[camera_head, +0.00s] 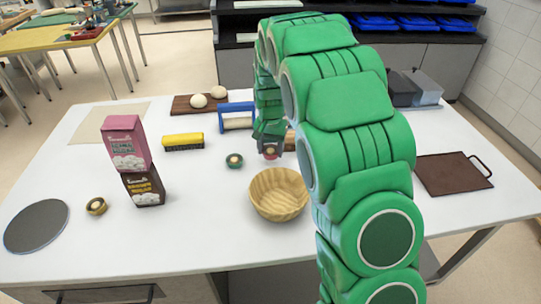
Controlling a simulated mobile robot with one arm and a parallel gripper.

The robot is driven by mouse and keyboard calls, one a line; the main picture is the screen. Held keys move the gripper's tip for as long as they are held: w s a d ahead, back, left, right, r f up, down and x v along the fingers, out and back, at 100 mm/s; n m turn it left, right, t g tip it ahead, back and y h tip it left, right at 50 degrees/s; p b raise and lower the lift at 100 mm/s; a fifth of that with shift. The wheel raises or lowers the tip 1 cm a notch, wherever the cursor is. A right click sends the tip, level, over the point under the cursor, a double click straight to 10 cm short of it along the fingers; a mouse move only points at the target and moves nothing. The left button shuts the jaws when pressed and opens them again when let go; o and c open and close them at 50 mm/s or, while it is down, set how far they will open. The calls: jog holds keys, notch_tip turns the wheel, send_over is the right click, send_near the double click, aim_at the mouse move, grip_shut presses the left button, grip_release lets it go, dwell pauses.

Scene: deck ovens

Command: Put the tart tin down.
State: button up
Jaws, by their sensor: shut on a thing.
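My gripper (270,147) points down over the white table, just behind the wooden basket. It is shut on a small, round reddish tart tin (270,154), which is partly hidden by the fingers. I cannot tell whether the tin touches the table or is slightly above it. A similar brass-coloured tin (97,206) lies farther left, beside the boxes.
The wooden basket (279,196) is in front of my gripper. A blue-framed item (237,116), a yellow brush (183,142) and a board with pale dough balls (198,101) are behind. Stacked boxes (133,160) stand left. A brown tray (453,174) lies right.

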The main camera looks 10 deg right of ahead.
aim_at(271, 154)
jog(key=shift+w+f, duration=0.1)
jog(key=shift+f, duration=1.55)
jog(key=shift+f, duration=0.15)
jog(key=o, duration=1.1)
jog(key=shift+c, duration=0.2)
